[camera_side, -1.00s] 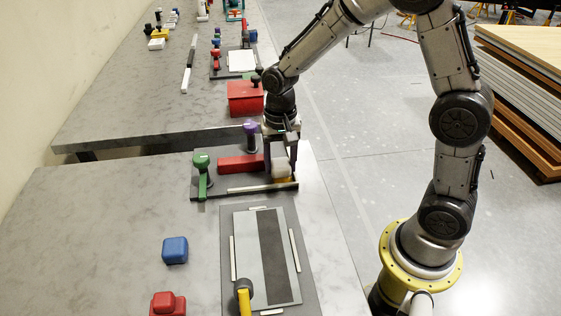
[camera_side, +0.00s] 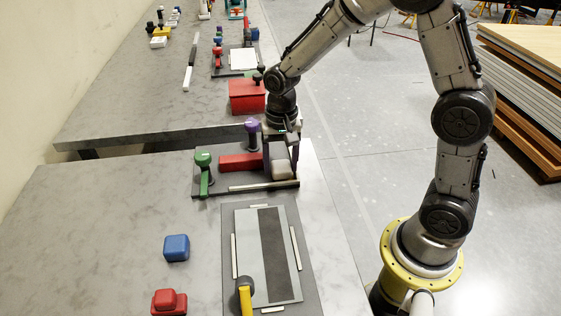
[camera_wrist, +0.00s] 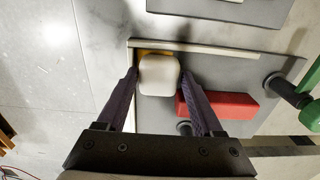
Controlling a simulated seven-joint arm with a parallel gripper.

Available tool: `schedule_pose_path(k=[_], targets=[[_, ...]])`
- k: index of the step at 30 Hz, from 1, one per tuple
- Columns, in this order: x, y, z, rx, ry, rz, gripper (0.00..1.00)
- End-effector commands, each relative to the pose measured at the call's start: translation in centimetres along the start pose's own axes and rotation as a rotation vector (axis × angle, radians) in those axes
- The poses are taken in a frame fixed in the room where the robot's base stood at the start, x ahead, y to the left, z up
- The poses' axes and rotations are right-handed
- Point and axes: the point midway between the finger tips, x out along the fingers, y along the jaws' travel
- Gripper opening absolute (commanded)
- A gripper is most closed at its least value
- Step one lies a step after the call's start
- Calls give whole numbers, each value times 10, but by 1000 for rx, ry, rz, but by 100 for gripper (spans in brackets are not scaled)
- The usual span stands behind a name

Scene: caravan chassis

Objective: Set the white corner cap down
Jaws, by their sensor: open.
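The white corner cap (camera_wrist: 158,77) sits at a corner of the dark grey board, beside a pale strip, with a bit of yellow showing at its edge. It also shows in the side view (camera_side: 281,168), low between my gripper's fingers. My gripper (camera_wrist: 159,74) is open, with one dark purple finger on each side of the cap. Small gaps seem to show between fingers and cap in the wrist view. The cap's underside is hidden.
The grey board (camera_side: 222,190) also carries a red block (camera_side: 240,162), a green-topped post (camera_side: 203,171) and a purple-topped post (camera_side: 252,132). A plate with a dark stripe (camera_side: 268,250) lies in front. A blue block (camera_side: 176,248) and red block (camera_side: 168,301) stand left.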

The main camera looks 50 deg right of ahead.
Motion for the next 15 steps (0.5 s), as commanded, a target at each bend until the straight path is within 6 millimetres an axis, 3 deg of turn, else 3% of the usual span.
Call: schedule_pose_path(k=[1, 5, 15], targets=[[9, 8, 1, -6, -12, 23, 89], [2, 8, 1, -5, -11, 23, 89], [-67, 3, -1, -3, -3, 11, 89]])
